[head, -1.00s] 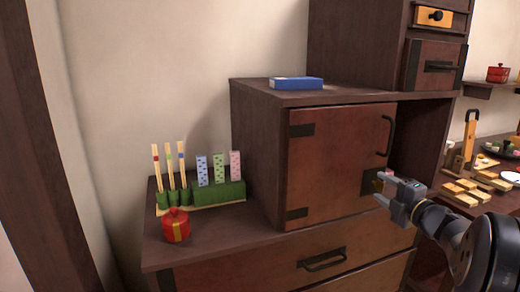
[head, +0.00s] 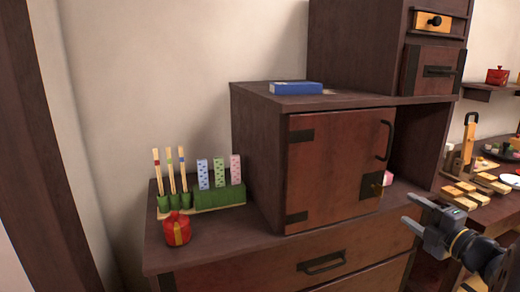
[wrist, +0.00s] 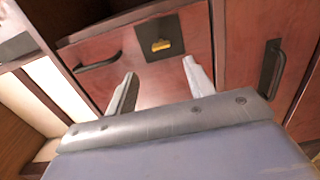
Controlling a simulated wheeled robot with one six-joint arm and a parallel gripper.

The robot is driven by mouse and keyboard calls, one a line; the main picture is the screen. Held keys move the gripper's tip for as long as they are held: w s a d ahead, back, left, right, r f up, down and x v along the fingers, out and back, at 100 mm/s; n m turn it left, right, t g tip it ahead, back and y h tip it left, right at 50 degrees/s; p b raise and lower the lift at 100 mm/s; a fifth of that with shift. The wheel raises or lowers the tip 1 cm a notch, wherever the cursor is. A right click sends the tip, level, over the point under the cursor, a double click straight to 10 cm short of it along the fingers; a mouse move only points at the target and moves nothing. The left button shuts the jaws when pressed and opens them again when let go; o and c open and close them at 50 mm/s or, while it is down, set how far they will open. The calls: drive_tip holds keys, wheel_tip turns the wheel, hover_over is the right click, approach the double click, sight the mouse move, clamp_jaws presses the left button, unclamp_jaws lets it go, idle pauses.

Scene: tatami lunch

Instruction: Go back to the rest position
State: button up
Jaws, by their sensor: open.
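My gripper (head: 408,210) is at the lower right of the head view, open and empty. It is to the right of the cabinet door (head: 335,165), apart from it. The door looks shut and has a black lock plate with a small brass piece (head: 378,188) on it. In the wrist view my gripper (wrist: 160,70) has its two fingers spread, with nothing between them. The brass piece (wrist: 161,45) on its black plate shows beyond the fingertips.
A small pink and white thing (head: 387,178) is by the door's right edge. A blue box (head: 296,88) lies on the cabinet top. A red pot (head: 177,230) and green holders (head: 215,195) stand at left. A table with wooden blocks (head: 460,195) is at right.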

sight(382, 194)
drive_tip(key=b+x, duration=0.1)
drive_tip(key=x, duration=0.9)
drive_tip(key=shift+w+a+f, duration=0.2)
drive_tip(key=shift+w, duration=0.05)
drive_tip(key=m+p, duration=0.6)
drive_tip(key=p, duration=0.1)
drive_tip(key=s+m+p, duration=0.1)
drive_tip(key=m+p, duration=0.5)
drive_tip(key=p, duration=0.2)
drive_tip(key=m+p, duration=0.5)
drive_tip(key=p, duration=0.2)
drive_tip(key=shift+s+d+m, duration=0.25)
drive_tip(key=shift+d+m, duration=0.1)
drive_tip(key=shift+m, duration=0.05)
drive_tip(key=shift+r, duration=0.15)
